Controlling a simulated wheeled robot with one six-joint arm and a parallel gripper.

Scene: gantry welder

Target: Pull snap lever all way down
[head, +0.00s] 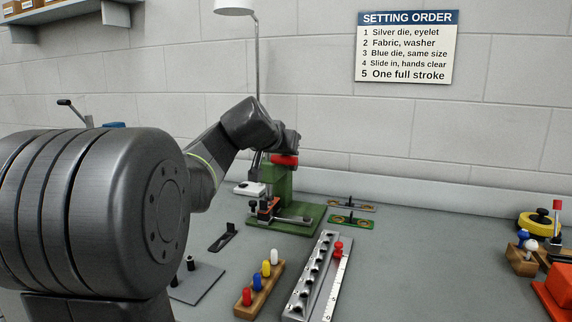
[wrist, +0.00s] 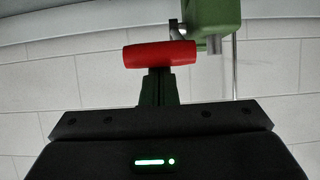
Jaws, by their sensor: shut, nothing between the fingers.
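The green press (head: 284,180) stands on the bench near the back wall. Its lever ends in a red handle (head: 285,160), which also shows lying sideways in the wrist view (wrist: 160,54). The green press head appears at the top right of the wrist view (wrist: 212,12). My gripper (wrist: 158,76) is shut, with its fingertips right at the middle of the red handle, from below in that picture. Nothing shows between the fingers. I cannot tell whether they touch the handle. In the head view, my arm's end is beside the handle and hides the fingers.
A steel die rail (head: 310,275) with a ruler strip, a wooden block (head: 260,290) with coloured pegs and a grey plate (head: 198,283) lie in front of the press. A setting-order sign (head: 405,46) hangs on the wall.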

